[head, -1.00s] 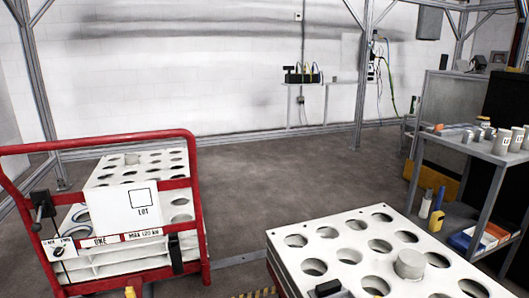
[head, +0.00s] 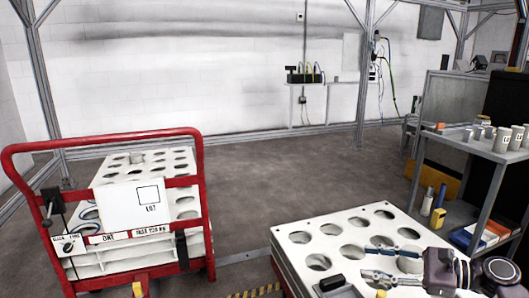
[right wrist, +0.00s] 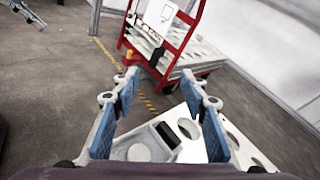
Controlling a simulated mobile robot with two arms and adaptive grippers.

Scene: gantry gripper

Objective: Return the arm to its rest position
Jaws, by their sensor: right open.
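My right gripper (head: 369,262) reaches in from the right edge of the head view, over the white tray with round holes (head: 292,238). Its fingers are apart with nothing between them. In the right wrist view the gripper (right wrist: 160,78) shows two blue-padded fingers spread wide, with the tray (right wrist: 238,142) beneath and beyond them. A grey cylinder (head: 410,262) stands on the tray, partly covered by the gripper. A small blue and grey part (right wrist: 25,12) at the top left of the right wrist view may be my left gripper; its opening is unclear.
A red-framed cart (head: 205,215) with a white holed tray stands at the left. A grey shelf (head: 480,150) with cups and tools is at the right. Open floor (head: 260,160) lies between them, back to the white wall.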

